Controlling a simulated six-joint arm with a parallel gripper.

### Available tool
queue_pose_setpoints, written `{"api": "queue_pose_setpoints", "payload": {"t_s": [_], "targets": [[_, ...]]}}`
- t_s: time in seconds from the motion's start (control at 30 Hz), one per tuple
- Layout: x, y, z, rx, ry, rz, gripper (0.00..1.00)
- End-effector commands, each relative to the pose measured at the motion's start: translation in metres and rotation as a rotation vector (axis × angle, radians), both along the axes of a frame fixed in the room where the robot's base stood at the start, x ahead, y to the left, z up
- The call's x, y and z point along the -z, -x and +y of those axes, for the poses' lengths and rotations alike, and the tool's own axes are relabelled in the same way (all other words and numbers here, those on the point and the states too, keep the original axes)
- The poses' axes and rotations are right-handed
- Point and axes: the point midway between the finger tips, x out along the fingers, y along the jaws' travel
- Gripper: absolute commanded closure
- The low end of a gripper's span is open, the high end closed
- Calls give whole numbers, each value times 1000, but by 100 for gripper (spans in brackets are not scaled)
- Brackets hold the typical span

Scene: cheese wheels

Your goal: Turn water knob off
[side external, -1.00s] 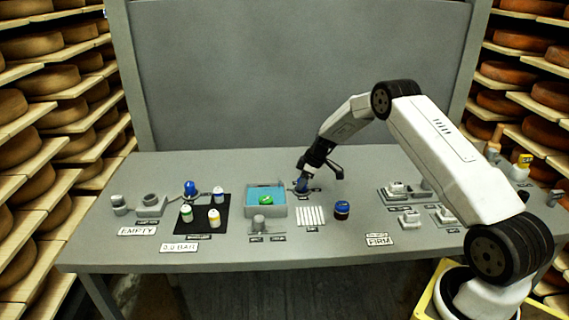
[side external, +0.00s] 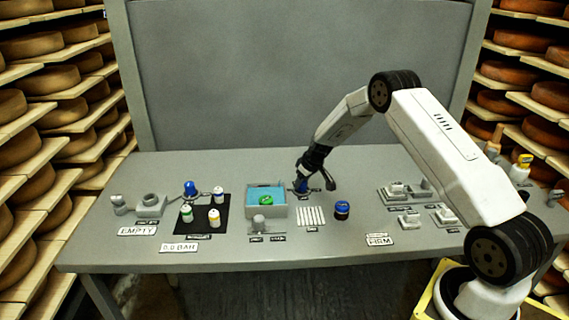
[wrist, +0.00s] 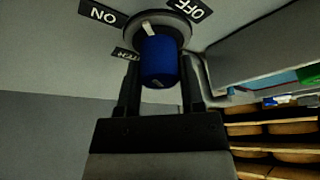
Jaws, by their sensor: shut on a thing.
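The blue water knob (wrist: 158,58) stands on a round grey base in the wrist view, with a white mark on its upper side. The mark points up and slightly left, between the ON label (wrist: 103,14) at the upper left and the OFF label (wrist: 190,9) at the upper right. My gripper (wrist: 158,70) is shut on the knob, one dark finger on each side. In the side view my gripper (side external: 302,184) is down at the blue knob (side external: 300,188), behind the white slatted piece, and partly hides it.
A grey basin with blue water (side external: 265,190) and a green-topped item stands just left of the knob. Grey fixtures (side external: 397,188) stand farther right; jars on a black mat (side external: 200,226) are at left.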

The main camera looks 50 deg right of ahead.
Motion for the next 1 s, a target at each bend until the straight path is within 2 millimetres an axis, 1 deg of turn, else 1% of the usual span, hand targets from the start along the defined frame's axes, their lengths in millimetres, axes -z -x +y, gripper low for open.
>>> {"api": "queue_pose_setpoints", "payload": {"t_s": [1.0], "targets": [[-1, -1, 1, 485, 3, -3, 100]]}}
